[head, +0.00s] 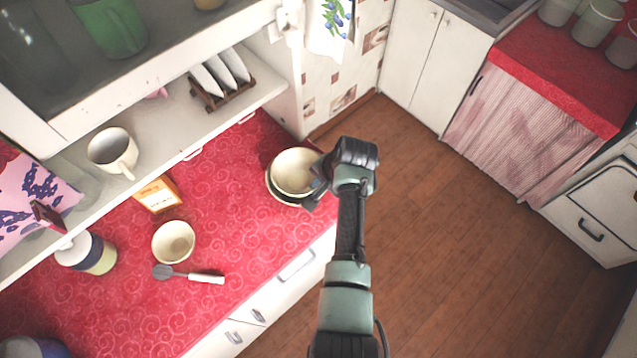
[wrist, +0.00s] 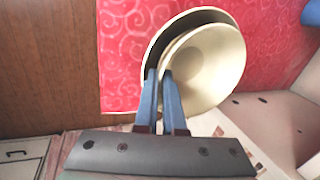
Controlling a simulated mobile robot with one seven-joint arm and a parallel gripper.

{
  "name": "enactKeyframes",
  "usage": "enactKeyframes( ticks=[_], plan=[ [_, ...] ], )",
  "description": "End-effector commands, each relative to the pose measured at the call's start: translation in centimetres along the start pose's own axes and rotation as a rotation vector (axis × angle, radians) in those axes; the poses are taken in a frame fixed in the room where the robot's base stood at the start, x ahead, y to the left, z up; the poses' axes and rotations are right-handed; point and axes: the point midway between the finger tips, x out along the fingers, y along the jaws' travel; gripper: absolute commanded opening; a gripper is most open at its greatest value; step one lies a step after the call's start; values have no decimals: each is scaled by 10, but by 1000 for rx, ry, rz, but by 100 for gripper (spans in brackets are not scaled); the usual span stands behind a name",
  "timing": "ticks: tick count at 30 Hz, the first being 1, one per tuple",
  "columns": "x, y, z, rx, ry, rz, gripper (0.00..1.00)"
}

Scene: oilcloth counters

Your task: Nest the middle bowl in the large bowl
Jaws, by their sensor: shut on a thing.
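The middle bowl (head: 296,170), cream inside, is at the right end of the red counter. The large bowl (head: 273,191), with a darker outside, is beneath it and mostly hidden; its rim shows as a crescent at the left and lower edge. In the wrist view the middle bowl (wrist: 212,65) overlaps the large bowl (wrist: 192,18), set off to one side. I cannot tell whether the middle bowl touches it or hovers just above. My gripper (wrist: 160,74) is shut on the middle bowl's near rim; in the head view my gripper (head: 317,190) is at its right side.
A shelf (head: 165,120) with a mug (head: 113,151) and plate rack (head: 222,93) overhangs behind. Floor lies right.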

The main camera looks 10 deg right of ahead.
Motion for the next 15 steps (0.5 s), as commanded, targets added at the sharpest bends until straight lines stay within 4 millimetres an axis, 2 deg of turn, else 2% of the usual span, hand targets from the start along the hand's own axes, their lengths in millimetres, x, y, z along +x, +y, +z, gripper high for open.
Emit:
enactKeyframes(
  ticks=[15],
  plan=[
    [6, 2, 0, 0, 1, -2, 0]
  ],
)
